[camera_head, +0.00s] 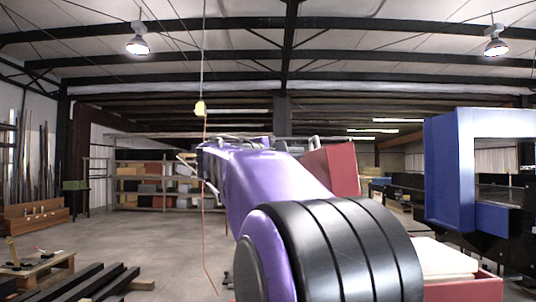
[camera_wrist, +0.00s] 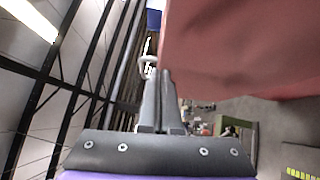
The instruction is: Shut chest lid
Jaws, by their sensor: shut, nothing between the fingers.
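The red chest (camera_head: 478,288) is at the lower right of the head view, with pale contents showing inside. Its red lid (camera_head: 335,168) stands up, tilted open, partly hidden behind my arm. In the wrist view the lid (camera_wrist: 250,45) is a large red panel filling the upper right. My gripper (camera_wrist: 161,74) is shut and empty, with its fingertips right beside the lid's left edge. I cannot tell whether they touch. In the head view my purple arm hides the fingers and part of the chest.
A blue detector frame (camera_head: 450,165) stands at the right, beyond the chest. Dark beams (camera_head: 75,285) and a small wooden bench (camera_head: 38,268) lie at the lower left. Shelves with boxes (camera_head: 155,180) stand at the back. The floor at centre left is clear.

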